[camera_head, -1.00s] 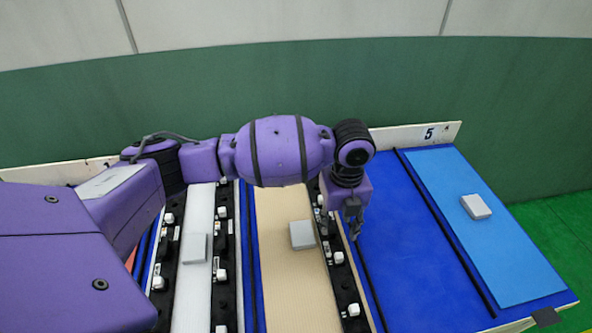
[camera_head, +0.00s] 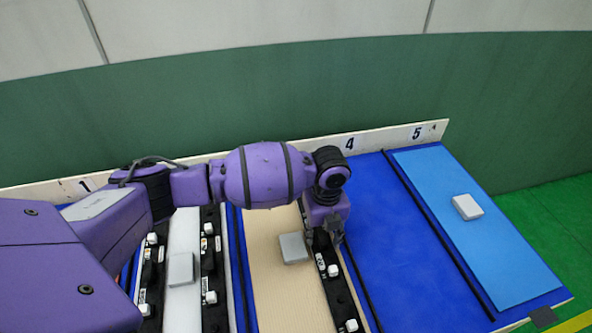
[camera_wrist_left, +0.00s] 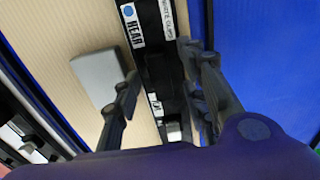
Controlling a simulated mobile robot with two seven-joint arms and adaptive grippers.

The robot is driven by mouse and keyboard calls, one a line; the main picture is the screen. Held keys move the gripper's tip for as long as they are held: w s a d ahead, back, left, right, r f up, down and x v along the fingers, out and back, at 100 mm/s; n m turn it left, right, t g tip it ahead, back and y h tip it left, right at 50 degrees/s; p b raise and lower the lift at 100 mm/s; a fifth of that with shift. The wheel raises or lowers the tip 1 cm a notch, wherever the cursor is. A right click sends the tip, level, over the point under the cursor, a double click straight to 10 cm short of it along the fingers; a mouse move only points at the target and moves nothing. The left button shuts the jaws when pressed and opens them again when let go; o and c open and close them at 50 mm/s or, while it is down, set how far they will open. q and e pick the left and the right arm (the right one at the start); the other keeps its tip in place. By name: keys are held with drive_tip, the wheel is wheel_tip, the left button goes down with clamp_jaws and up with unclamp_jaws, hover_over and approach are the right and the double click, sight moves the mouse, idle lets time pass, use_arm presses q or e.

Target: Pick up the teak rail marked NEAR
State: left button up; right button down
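A narrow black rail (camera_head: 340,292) with white clips lies along the right edge of a beige panel. In the left wrist view the rail (camera_wrist_left: 155,50) carries a white label with a blue dot that seems to read NEAR, plus a second label. My left gripper (camera_head: 325,238) is down at the far part of this rail. In the left wrist view my left gripper (camera_wrist_left: 161,62) is open, with one finger on each side of the rail. I cannot tell whether the fingers touch it. My right gripper is not in view.
The beige panel (camera_head: 285,293) bears a grey block (camera_head: 293,247) just left of the gripper. A white panel (camera_head: 183,312) flanked by black rails is further left. Bare blue surface (camera_head: 400,250) and a light-blue panel (camera_head: 490,245) lie right. A numbered board (camera_head: 390,140) runs behind.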

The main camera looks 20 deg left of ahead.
use_arm(q)
drive_tip(key=shift+w, duration=0.1)
drive_tip(key=shift+c, duration=0.4)
clamp_jaws()
drive_tip(key=shift+r, duration=0.1)
